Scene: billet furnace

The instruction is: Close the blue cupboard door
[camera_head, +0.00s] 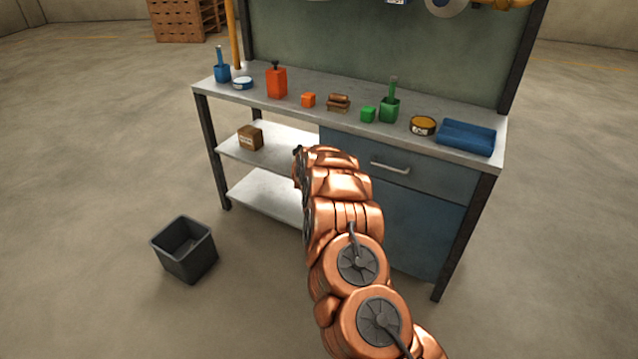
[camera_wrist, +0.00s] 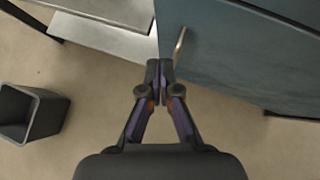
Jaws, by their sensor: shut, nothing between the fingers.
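The blue cupboard door (camera_head: 425,235) is under the drawer on the right side of the workbench in the head view. My arm hides its left part there. In the wrist view the blue door (camera_wrist: 235,62) fills the upper right, with a slim metal handle (camera_wrist: 180,45) near its left edge. My gripper (camera_wrist: 160,68) is shut and empty, its fingertips at the door's lower left corner, just below the handle in the picture. I cannot tell whether they touch the door, or how far it stands open. In the head view my arm hides the gripper.
A blue drawer (camera_head: 400,169) with a handle is above the door. Open shelves (camera_head: 265,195) are to the left, with a small brown box (camera_head: 250,138). A dark bin (camera_head: 184,250) stands on the floor at left. Several items sit on the worktop (camera_head: 355,122). The front floor is clear.

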